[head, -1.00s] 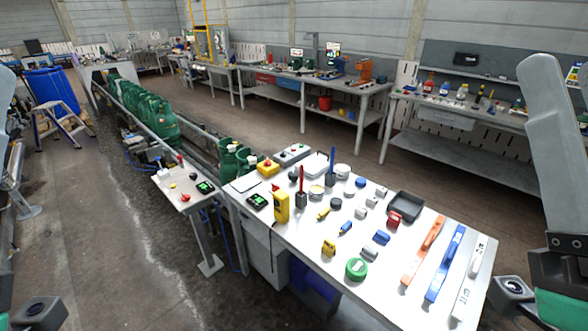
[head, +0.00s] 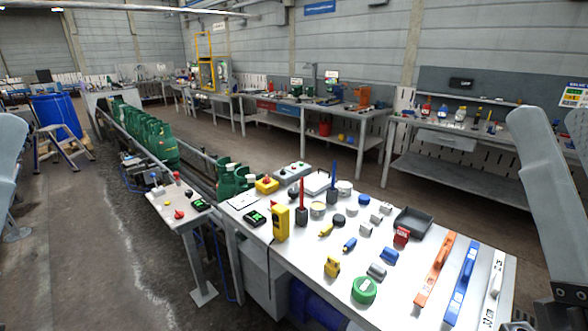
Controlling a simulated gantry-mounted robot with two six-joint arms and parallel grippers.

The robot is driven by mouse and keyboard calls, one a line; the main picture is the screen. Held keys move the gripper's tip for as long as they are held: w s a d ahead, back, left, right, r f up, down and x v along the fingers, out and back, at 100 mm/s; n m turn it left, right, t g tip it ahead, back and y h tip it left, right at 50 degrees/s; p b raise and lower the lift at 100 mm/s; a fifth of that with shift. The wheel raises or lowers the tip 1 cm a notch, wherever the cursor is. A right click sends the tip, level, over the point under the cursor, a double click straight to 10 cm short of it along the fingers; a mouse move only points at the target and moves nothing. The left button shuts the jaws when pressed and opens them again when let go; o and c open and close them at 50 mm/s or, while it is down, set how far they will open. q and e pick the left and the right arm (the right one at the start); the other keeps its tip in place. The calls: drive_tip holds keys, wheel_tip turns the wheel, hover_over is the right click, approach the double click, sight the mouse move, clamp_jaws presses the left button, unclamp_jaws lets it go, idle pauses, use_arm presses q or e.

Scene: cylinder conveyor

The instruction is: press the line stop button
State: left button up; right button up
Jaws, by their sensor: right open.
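A yellow box with a red push button (head: 267,183) sits at the back left of the white worktable (head: 318,262). Behind it, to its right, is a grey control box (head: 292,170) with several small coloured buttons. A small side table (head: 183,216) left of the worktable also carries red and yellow knobs. No label shows which is the line stop.
Green canisters (head: 150,138) line the conveyor behind the side table. The worktable holds a yellow meter (head: 280,222), a black tray (head: 412,222), a green tape roll (head: 364,290), levels and small parts.

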clamp_jaws()
idle(1.5)
